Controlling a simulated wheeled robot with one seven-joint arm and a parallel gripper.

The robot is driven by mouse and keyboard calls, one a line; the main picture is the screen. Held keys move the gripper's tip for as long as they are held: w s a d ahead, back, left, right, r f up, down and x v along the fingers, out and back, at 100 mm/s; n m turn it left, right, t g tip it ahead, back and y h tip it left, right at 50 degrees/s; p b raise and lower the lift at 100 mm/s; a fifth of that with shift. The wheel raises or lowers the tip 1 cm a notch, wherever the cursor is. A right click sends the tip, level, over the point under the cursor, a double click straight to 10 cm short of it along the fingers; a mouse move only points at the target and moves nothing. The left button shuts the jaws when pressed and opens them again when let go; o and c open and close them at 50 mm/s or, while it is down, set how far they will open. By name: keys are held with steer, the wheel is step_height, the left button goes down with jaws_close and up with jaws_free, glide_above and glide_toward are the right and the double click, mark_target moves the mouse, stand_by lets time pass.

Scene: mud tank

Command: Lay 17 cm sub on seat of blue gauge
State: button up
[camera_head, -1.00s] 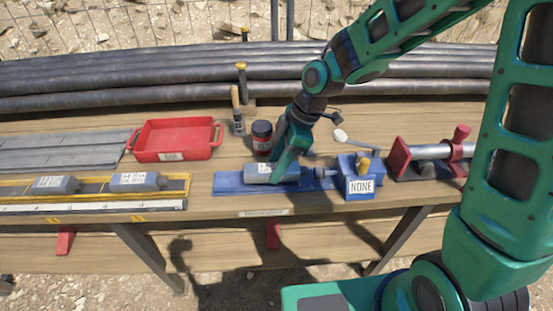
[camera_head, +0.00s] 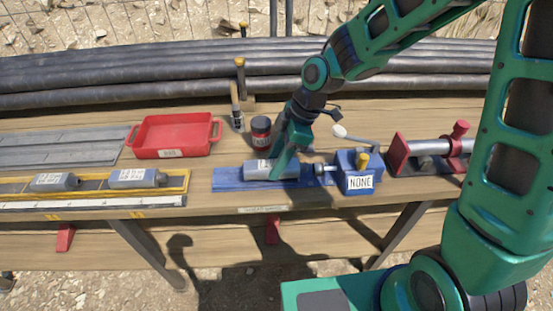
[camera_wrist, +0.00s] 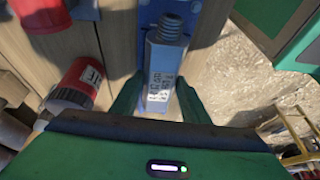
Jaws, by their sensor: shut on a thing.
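The grey sub (camera_head: 258,169) lies lengthwise along the blue gauge (camera_head: 228,183), over its long flat seat, low and close to it. I cannot tell whether it rests on the seat. My gripper (camera_head: 279,173) reaches down from above and is shut on the sub near its right part. The gauge's block, with a NONE display (camera_head: 360,183), stands at the right end, its plunger pointing at the sub. In the wrist view the sub (camera_wrist: 166,55) shows its threaded end and a white printed label between my fingers (camera_wrist: 155,105).
A red tray (camera_head: 215,133) is behind left. A yellow-edged rack (camera_head: 188,183) with two grey subs is at left. A red clamp fixture (camera_head: 402,155) stands at right.

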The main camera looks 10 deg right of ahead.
steer(key=shift+f, duration=0.35)
steer(key=o, duration=1.5)
steer(key=shift+c, duration=0.2)
steer(key=shift+o, duration=0.6)
steer(key=shift+o, duration=1)
steer(key=shift+r, duration=3.55)
